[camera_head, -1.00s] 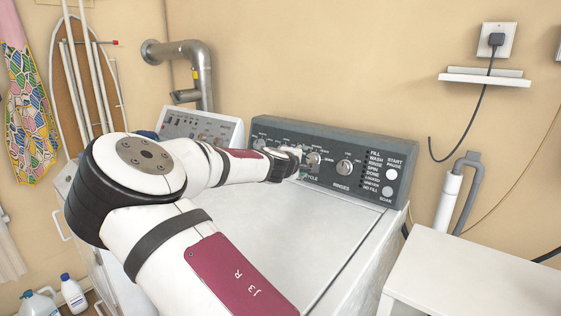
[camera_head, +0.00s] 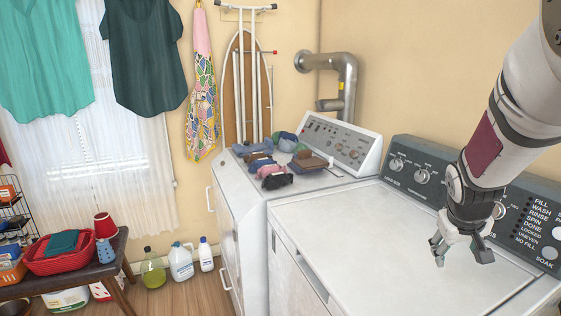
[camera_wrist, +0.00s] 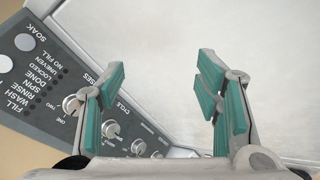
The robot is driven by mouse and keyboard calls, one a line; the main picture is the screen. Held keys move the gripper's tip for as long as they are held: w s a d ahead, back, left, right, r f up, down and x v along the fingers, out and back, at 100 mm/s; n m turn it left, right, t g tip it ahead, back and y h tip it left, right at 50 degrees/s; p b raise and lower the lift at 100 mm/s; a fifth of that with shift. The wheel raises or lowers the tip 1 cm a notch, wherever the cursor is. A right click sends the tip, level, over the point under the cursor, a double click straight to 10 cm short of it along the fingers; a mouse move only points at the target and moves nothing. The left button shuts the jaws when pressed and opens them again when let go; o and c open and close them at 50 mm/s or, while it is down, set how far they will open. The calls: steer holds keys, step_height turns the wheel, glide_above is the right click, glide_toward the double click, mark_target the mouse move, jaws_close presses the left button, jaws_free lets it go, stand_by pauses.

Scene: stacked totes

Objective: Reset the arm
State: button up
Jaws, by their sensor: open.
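My gripper (camera_head: 462,252) hangs at the right of the head view, fingers pointing down over the white lid of the washer (camera_head: 370,230). It is open and empty. In the wrist view my gripper (camera_wrist: 165,95) shows its two teal-padded fingers spread apart with nothing between them. The washer's dark control panel (camera_head: 418,165) with knobs and labels stands behind my gripper. It also shows upside down in the wrist view (camera_wrist: 45,75). My arm partly hides the panel's middle.
A second white machine (camera_head: 238,200) stands left of the washer, with folded clothes (camera_head: 272,165) on top. A grey pipe (camera_head: 345,80) rises behind it. A bench (camera_head: 110,268) with a red basket (camera_head: 65,262) stands at left. Bottles (camera_head: 181,262) are on the floor. The washer lid is clear.

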steer(key=s+a+r+y+p, duration=0.1)
steer(key=s+a+r, duration=0.3)
steer(key=s, duration=0.5)
steer(key=s+a+r+y+p, duration=0.1)
steer(key=s+a+r, duration=0.3)
steer(key=s+a, duration=0.5)
steer(key=s+a+r+y+p, duration=0.2)
steer(key=s+a+r, duration=0.3)
steer(key=s, duration=0.5)
steer(key=shift+a+n, duration=0.4)
steer(key=shift+a, duration=0.35)
steer(key=shift+r, duration=0.15)
